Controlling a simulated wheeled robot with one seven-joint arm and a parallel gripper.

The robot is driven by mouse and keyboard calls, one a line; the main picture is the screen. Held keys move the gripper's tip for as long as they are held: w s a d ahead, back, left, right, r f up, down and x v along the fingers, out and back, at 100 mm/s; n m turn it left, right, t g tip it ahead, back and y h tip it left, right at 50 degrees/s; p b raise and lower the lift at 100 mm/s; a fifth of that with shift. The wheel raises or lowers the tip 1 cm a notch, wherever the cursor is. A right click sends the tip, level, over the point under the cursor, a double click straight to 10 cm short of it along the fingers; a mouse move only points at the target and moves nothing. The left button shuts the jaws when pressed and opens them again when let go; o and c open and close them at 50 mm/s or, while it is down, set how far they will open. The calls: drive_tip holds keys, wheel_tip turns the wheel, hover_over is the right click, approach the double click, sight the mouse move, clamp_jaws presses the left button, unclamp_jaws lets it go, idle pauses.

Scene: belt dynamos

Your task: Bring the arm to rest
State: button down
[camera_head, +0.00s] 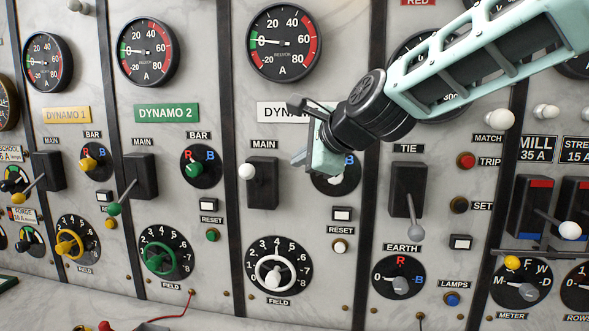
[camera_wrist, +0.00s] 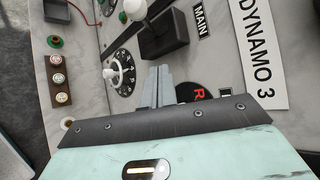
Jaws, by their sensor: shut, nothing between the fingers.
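My gripper (camera_head: 300,158) is in front of the white-marked third dynamo panel, beside its bar selector (camera_head: 338,182) and right of the white-knobbed main switch (camera_head: 262,182). The hand hides most of the bar selector. In the wrist view my gripper (camera_wrist: 157,72) shows as two grey fingers pressed together, with nothing between them. The bar selector (camera_wrist: 190,95) is just right of the fingers there, partly hidden by the hand. My arm reaches in from the upper right and covers part of a gauge (camera_head: 408,52).
The white field handwheel (camera_head: 273,274) is below. The tie lever (camera_head: 409,190) hangs down at the right. Dynamo 2's green main lever (camera_head: 130,190) and dynamo 1's yellow one (camera_head: 35,185) stick out at the left. Small items lie on the bottom ledge.

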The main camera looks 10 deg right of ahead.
idle(0.3)
drive_tip(key=s+a+f+n+g+b, duration=0.1)
drive_tip(key=s+a+f+n+g, duration=0.15)
drive_tip(key=s+f+n, duration=0.45)
drive_tip(key=s+a+f+n+g+b, duration=0.2)
drive_tip(key=s+f+n+g, duration=0.3)
drive_tip(key=s+f, duration=0.5)
drive_tip(key=s+d+f+n+g+h+b, duration=0.1)
drive_tip(key=s+d+f+n+g+h, duration=0.1)
drive_tip(key=s+f+n, duration=0.3)
drive_tip(key=s+d+f+n+g+h+b, duration=0.1)
drive_tip(key=s+d+f+n+g+h, duration=0.1)
drive_tip(key=s+d+f+n, duration=0.3)
drive_tip(key=s+f+n, duration=0.1)
drive_tip(key=s+n, duration=0.2)
drive_tip(key=s, duration=0.4)
drive_tip(key=shift+f+n, duration=0.2)
drive_tip(key=shift+n, duration=0.2)
drive_tip(key=shift+s, duration=0.1)
